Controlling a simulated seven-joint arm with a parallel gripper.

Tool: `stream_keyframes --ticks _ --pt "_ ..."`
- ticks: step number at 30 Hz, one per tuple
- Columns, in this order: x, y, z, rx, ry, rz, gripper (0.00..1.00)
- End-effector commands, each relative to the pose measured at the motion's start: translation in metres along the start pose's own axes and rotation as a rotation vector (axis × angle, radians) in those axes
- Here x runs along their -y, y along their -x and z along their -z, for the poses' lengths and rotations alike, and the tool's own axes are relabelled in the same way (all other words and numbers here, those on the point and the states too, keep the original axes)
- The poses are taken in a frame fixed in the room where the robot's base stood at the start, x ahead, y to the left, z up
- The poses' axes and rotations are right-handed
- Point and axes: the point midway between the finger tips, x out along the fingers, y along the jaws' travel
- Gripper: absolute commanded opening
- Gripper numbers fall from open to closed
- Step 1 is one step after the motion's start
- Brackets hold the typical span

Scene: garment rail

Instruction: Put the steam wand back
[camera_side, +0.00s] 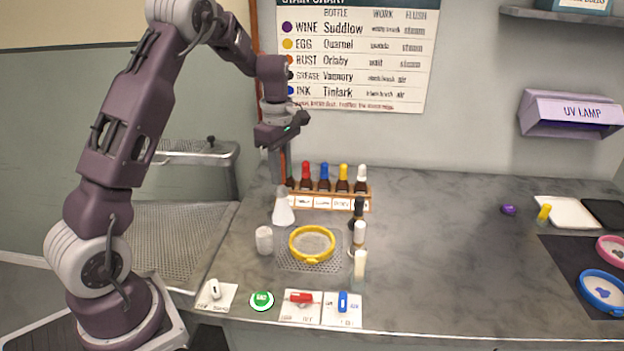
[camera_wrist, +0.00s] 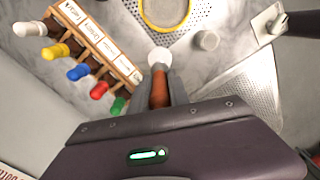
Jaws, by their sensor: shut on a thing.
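My gripper (camera_side: 275,166) is shut on the steam wand and holds it upright over the left part of the counter, beside the bottle rack. In the wrist view, my gripper (camera_wrist: 160,92) grips the wand's brown handle (camera_wrist: 159,88), and a pale round end shows beyond it. In the side view a white cone-shaped end (camera_side: 283,208) hangs below the fingers. It is close to the counter; I cannot tell whether it touches. The fingers hide part of the handle. I cannot make out the wand's holder for certain.
A wooden rack (camera_side: 325,200) with several coloured-cap bottles stands just right of the wand. Switch cards line the front edge. The counter's middle right is clear.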

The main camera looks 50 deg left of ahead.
Motion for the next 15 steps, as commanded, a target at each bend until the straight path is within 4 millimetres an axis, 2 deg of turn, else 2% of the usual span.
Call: stream_keyframes --ticks 1,4,15 --pt "0.001 -0.003 0.011 0.000 0.034 0.002 0.00" --pt "0.002 -0.007 0.023 0.000 0.070 0.002 0.00" --pt "0.002 -0.042 0.025 0.000 0.075 0.002 0.00"
